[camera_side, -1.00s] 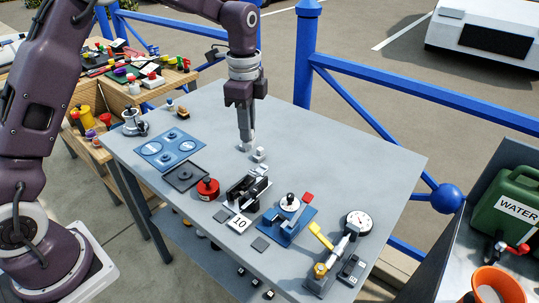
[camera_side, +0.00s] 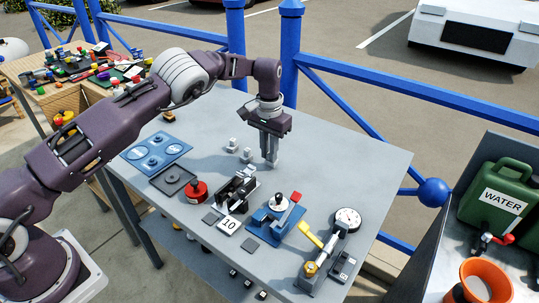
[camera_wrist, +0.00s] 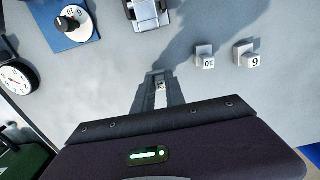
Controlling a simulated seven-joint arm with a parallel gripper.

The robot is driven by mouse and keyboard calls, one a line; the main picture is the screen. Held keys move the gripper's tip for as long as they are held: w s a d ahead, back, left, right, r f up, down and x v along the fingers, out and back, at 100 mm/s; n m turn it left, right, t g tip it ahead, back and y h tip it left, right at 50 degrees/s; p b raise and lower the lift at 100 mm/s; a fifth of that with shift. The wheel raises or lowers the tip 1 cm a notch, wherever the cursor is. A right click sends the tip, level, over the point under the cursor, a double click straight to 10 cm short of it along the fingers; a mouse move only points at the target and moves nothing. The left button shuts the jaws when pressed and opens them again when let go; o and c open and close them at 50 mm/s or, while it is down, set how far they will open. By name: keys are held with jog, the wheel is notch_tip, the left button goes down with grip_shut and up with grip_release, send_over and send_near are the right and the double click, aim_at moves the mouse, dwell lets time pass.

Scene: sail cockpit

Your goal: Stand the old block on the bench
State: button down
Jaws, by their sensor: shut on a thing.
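My gripper (camera_side: 270,163) points down over the grey bench (camera_side: 345,165). It also shows in the wrist view (camera_wrist: 160,90), its fingers shut on a small pale grey block (camera_wrist: 159,82). Only a little of that block shows between the fingertips, and I cannot tell whether it touches the bench. Two small light blocks stand on the bench to the gripper's left in the side view. One is marked 10 (camera_side: 247,155), and in the wrist view its number shows (camera_wrist: 204,56). The other is marked 6 or 9 (camera_side: 231,144) and also shows in the wrist view (camera_wrist: 246,56).
A black and silver fixture (camera_side: 237,190) stands in front of the gripper, with a card marked 10 (camera_side: 229,223). A blue stand (camera_side: 273,218) and a dial gauge (camera_side: 347,218) are to its right. A red weight (camera_side: 195,190) is at the left. The right back of the bench is clear.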

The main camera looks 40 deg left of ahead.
jog(key=shift+f, duration=0.5)
jog(key=shift+f, duration=0.15)
jog(key=c, duration=1.4)
grip_release()
notch_tip(320, 180, up, 12)
jog(key=shift+r, duration=0.2)
